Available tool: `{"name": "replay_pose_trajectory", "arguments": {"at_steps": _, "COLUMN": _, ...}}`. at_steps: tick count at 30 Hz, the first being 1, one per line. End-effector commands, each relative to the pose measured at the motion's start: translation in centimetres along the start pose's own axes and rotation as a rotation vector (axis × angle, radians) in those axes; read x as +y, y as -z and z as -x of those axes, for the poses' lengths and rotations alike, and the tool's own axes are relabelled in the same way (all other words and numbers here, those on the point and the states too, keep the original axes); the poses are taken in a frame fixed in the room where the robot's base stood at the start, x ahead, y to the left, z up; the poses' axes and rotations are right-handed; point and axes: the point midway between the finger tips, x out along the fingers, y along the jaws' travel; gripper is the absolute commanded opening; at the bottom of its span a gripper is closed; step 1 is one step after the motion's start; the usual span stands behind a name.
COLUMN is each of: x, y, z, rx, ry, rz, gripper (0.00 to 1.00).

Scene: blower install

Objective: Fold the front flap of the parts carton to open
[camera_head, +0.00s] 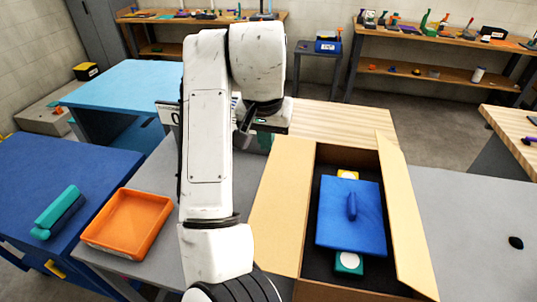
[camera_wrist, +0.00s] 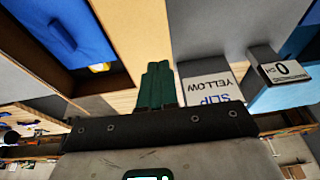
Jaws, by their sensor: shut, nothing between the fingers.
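The parts carton (camera_head: 314,215) is a tan cardboard box in the lower right of the head view. Its left flap (camera_head: 277,195) lies spread outward, and its right flap (camera_head: 403,210) is also tilted out. A tan strip (camera_head: 350,292) shows along the near edge; I cannot tell whether it is a flap. Inside lies a blue panel with a handle (camera_head: 340,228). My gripper (camera_wrist: 156,75) has green fingers closed together, empty, beside a tan flap (camera_wrist: 138,35) in the wrist view. In the head view my arm hides most of it, so contact is unclear.
An orange tray (camera_head: 125,222) stands left on the grey table (camera_head: 455,240). A teal object (camera_head: 58,212) lies on the blue bench at far left. Grey table right of the carton is mostly clear.

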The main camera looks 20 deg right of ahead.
Motion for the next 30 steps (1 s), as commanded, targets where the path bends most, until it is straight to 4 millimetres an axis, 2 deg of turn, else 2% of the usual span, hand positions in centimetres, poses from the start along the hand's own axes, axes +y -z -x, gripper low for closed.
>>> {"name": "replay_pose_trajectory", "arguments": {"at_steps": 5, "x": 0.1, "y": -0.1, "z": -2.0, "rx": -0.001, "ry": -0.005, "rz": 0.001, "gripper": 0.0}}
{"name": "replay_pose_trajectory", "arguments": {"at_steps": 12, "x": 0.3, "y": -0.1, "z": -6.8, "rx": 0.0, "ry": -0.006, "rz": 0.0, "gripper": 0.0}}
{"name": "replay_pose_trajectory", "arguments": {"at_steps": 21, "x": -0.1, "y": -0.5, "z": -11.4, "rx": -0.002, "ry": -0.002, "rz": 0.002, "gripper": 0.0}}
{"name": "replay_pose_trajectory", "arguments": {"at_steps": 30, "x": -0.2, "y": -1.1, "z": -13.7, "rx": -0.001, "ry": -0.001, "rz": 0.001, "gripper": 0.0}}
